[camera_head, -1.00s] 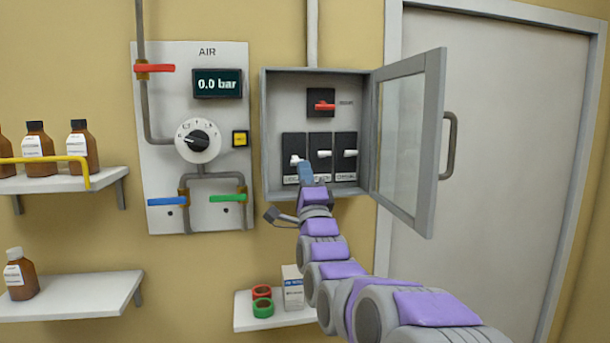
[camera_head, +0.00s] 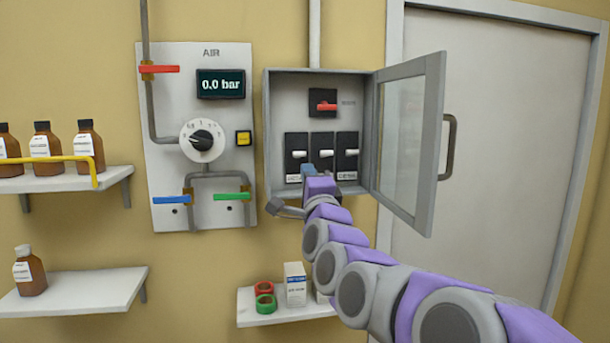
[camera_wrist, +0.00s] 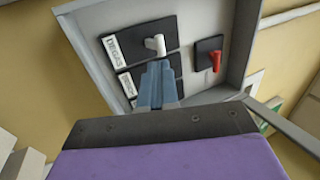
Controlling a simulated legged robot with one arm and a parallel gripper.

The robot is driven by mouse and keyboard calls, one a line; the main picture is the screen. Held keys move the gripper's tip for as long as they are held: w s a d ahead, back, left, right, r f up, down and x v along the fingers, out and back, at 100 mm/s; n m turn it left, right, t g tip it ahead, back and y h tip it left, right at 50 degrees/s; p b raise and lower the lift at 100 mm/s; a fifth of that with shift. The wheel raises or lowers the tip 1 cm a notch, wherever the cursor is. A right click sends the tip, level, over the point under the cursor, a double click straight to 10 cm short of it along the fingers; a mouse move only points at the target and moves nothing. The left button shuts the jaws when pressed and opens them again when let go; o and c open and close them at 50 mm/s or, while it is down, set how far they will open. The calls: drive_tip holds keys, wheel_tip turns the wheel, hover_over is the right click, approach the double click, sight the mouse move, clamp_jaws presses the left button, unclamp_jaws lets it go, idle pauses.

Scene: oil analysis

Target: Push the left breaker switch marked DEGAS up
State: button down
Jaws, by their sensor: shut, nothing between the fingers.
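The left breaker switch (camera_head: 298,154) has a white toggle on a black plate inside the open grey box. Its toggle sits about level with the other two. In the wrist view, the DEGAS label (camera_wrist: 114,48) lies beside this breaker's white toggle (camera_wrist: 156,44). My gripper (camera_head: 308,169) is shut and empty, just below and right of that toggle, in front of the lower edge of the breakers. In the wrist view the blue fingertips (camera_wrist: 158,70) are close to the toggle; I cannot tell if they touch it. My gripper partly hides the middle breaker (camera_head: 322,141).
The right breaker (camera_head: 347,143) and a red switch (camera_head: 326,106) share the box (camera_head: 285,90). Its glass door (camera_head: 408,140) stands open to the right. The AIR panel (camera_head: 165,100) is to the left. A low shelf (camera_head: 250,313) with small items lies below.

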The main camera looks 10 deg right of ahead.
drive_tip(key=r+v, duration=0.1)
drive_tip(key=v, duration=0.8)
drive_tip(key=shift+s, duration=0.45)
drive_tip(key=shift+a, duration=0.1)
drive_tip(key=s+a+f+n+g+y+b, duration=0.1)
drive_tip(key=s+a+f+n+g, duration=0.25)
drive_tip(key=f, duration=0.55)
drive_tip(key=s+a+f+n+g+y+b, duration=0.15)
drive_tip(key=s+f+n+g, duration=0.3)
drive_tip(key=f, duration=0.55)
drive_tip(key=s+a+f+n+g+y, duration=0.1)
drive_tip(key=s+a+f+n+g, duration=0.3)
drive_tip(key=f, duration=0.5)
drive_tip(key=s+d+f+n+g+h, duration=0.1)
drive_tip(key=s+f+g, duration=0.3)
drive_tip(key=s, duration=0.5)
drive_tip(key=s+d+f+n+g+h+b, duration=0.1)
drive_tip(key=s+d+f+n+g, duration=0.2)
drive_tip(key=s, duration=0.6)
drive_tip(key=s+d+f+n+g+h+b, duration=0.1)
drive_tip(key=s+d+f+n+g, duration=0.1)
drive_tip(key=s+d+f+g, duration=0.2)
drive_tip(key=s+f+g, duration=0.1)
drive_tip(key=s+f, duration=0.2)
drive_tip(key=s, duration=0.2)
drive_tip(key=shift+f, duration=0.15)
